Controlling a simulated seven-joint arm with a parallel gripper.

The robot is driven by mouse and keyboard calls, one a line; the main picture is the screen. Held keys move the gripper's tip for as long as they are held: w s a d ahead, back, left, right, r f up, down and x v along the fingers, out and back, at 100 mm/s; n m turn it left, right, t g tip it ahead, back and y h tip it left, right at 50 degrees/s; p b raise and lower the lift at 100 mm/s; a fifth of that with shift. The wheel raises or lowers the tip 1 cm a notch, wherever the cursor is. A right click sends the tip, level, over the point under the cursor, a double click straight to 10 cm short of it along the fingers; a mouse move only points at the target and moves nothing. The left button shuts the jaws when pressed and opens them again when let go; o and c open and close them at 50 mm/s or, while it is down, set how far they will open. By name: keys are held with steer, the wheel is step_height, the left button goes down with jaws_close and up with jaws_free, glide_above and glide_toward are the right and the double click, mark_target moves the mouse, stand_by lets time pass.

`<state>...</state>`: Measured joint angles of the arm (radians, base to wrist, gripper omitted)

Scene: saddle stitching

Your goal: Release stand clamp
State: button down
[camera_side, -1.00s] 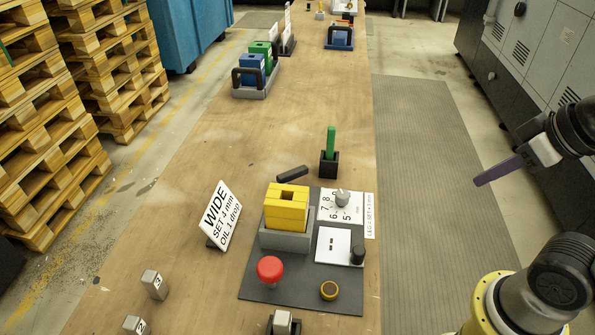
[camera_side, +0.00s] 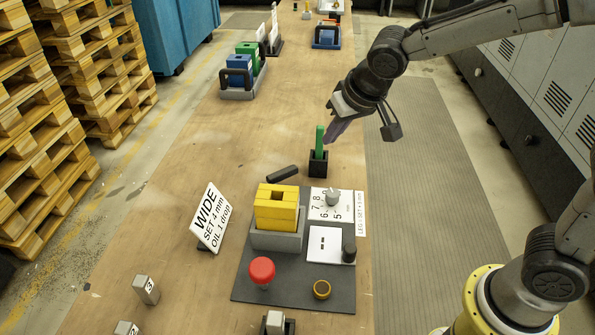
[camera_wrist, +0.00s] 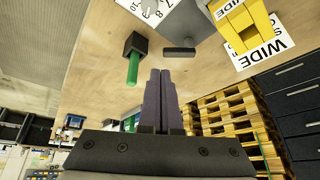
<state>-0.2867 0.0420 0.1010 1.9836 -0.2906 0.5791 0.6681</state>
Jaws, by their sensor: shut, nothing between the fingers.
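My gripper (camera_side: 335,130) is shut and empty, its purple fingers together just above and right of the green stick in the side view. In the wrist view the closed fingers (camera_wrist: 160,85) point toward the table. A yellow block (camera_side: 276,210) sits in a grey stand (camera_side: 277,241) on a dark base plate (camera_side: 290,292). Beside it are a dial with a grey knob (camera_side: 333,198), a white plate with a black post (camera_side: 348,252), a red button (camera_side: 262,268) and a brass ring (camera_side: 321,290). I cannot tell which part is the clamp.
A green stick (camera_side: 319,140) stands in a black holder (camera_side: 318,164). A black bar (camera_side: 282,173) lies behind the stand. A "WIDE SET 4 mm OIL 1 drop" sign (camera_side: 210,217) stands left. Blue and green blocks (camera_side: 240,68) sit farther back. Bare table lies between.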

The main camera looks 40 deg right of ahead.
mark_target(297, 172)
steer(key=shift+n+g, duration=0.5)
steer(key=shift+g, duration=0.1)
steer(key=a+f, duration=0.2)
steer(key=f, duration=0.1)
steer(key=a+f, duration=0.1)
steer(key=f, duration=0.1)
steer(key=shift+w, duration=0.1)
steer(key=x, duration=1)
steer(key=shift+f, duration=0.2)
steer(key=w, duration=0.2)
steer(key=shift+w+d+r, duration=0.15)
steer(key=shift+w+r, duration=0.1)
steer(key=shift+w, duration=0.7)
